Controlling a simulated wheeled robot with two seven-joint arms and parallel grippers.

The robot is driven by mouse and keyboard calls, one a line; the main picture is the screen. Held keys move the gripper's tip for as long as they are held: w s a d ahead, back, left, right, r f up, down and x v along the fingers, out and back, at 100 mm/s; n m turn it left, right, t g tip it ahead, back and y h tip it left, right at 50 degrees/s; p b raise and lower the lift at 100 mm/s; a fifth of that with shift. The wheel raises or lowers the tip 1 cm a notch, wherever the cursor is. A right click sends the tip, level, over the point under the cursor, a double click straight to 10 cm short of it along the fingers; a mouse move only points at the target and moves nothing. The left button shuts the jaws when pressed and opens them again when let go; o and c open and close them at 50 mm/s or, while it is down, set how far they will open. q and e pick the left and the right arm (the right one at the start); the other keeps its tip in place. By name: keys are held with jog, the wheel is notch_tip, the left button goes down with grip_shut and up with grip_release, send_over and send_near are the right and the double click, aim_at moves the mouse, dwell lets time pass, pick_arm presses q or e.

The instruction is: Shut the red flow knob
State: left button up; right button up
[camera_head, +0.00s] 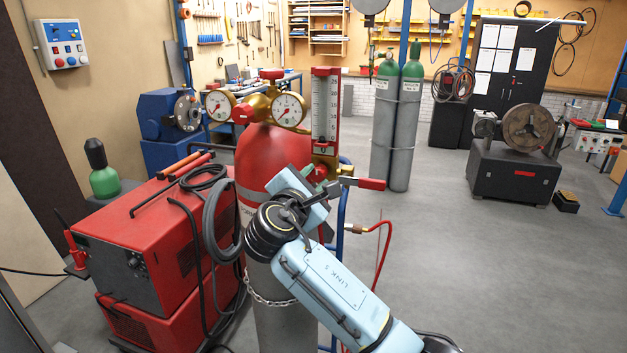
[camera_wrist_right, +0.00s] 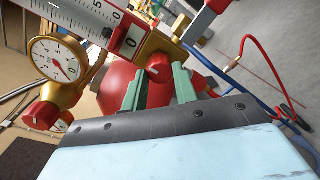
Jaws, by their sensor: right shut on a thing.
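The red flow knob (camera_wrist_right: 159,68) sits at the foot of the brass flowmeter body in the right wrist view, below the clear scaled tube (camera_wrist_right: 92,20). The tube (camera_head: 325,110) stands upright in the head view, right of two round gauges. My right gripper (camera_wrist_right: 161,76) has its green fingers on either side of the knob and is shut on it. In the head view my right gripper (camera_head: 314,175) reaches the flowmeter's base from the front, and its wrist hides most of the knob. My left gripper is in neither view.
The red-topped gas cylinder (camera_head: 262,155) stands behind my arm, with a red regulator knob (camera_head: 243,114) between its gauges. A red-handled lever (camera_head: 370,184) and a red hose (camera_head: 386,245) lie just right. A red welding machine (camera_head: 150,245) stands left; open floor lies right.

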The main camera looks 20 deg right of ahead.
jog(key=shift+f, duration=0.1)
jog(key=o, duration=1)
jog(key=shift+c, duration=0.2)
jog(key=b+v, duration=0.3)
jog(key=v, duration=1)
jog(key=shift+s, duration=0.15)
jog(key=shift+a, duration=0.15)
